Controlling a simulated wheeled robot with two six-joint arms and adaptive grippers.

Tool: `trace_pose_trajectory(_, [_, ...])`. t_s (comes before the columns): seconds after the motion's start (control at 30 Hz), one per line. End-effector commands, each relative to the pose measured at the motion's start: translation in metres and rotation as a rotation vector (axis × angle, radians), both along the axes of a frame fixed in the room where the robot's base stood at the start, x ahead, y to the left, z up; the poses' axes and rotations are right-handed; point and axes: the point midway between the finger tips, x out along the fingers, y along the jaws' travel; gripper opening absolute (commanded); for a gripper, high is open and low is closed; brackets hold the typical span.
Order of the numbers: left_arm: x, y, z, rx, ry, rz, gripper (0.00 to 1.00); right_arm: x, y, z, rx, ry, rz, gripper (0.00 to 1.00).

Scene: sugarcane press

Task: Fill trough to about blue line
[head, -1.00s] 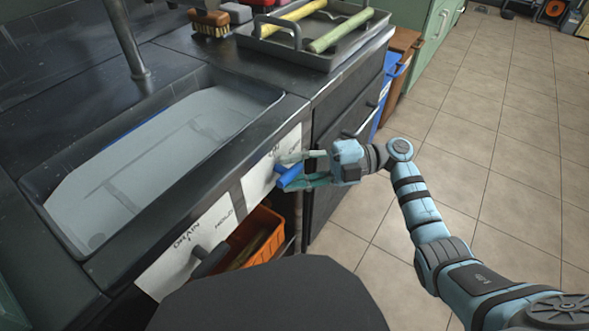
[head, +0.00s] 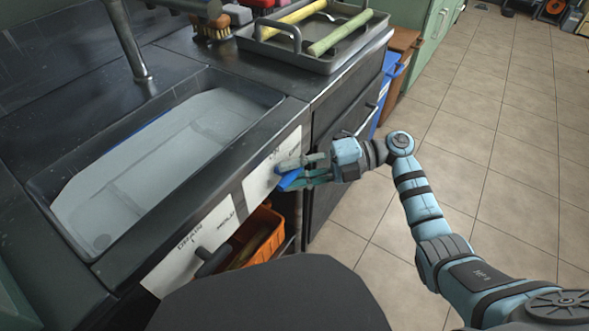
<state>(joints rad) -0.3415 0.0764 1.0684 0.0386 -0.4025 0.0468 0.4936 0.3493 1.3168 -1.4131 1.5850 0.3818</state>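The trough (head: 52,232) is a long dark basin set in the counter at left. Greyish water (head: 165,165) covers most of its floor. A short stretch of the blue line (head: 152,131) shows on the far-left wall, just above the water's edge. My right gripper (head: 288,172) is at the white front panel, with its fingers closed around a blue lever handle (head: 290,181). The lever's mount is partly hidden by the fingers. A dark drain lever (head: 212,262) sits lower left on the panel, apart from the gripper. My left gripper is not in view.
A grey tray (head: 340,58) with yellow and green sticks stands on the counter at the back. A brush (head: 211,28) lies beside it. An orange crate (head: 262,226) sits under the counter. Tiled floor (head: 480,150) is clear at right.

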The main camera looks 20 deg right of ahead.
Motion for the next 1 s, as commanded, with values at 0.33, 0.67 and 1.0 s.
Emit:
trace_pose_trajectory(0.33, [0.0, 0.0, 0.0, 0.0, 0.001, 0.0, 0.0, 0.001, -0.001, 0.001, 0.003, -0.003, -0.001, 0.38])
trace_pose_trajectory(0.67, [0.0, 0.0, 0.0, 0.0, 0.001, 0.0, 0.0, -0.007, -0.068, 0.011, -0.001, -0.001, -0.005, 0.38])
trace_pose_trajectory(1.0, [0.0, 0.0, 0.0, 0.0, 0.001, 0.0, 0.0, -0.013, -0.119, 0.02, 0.003, -0.003, -0.001, 0.38])
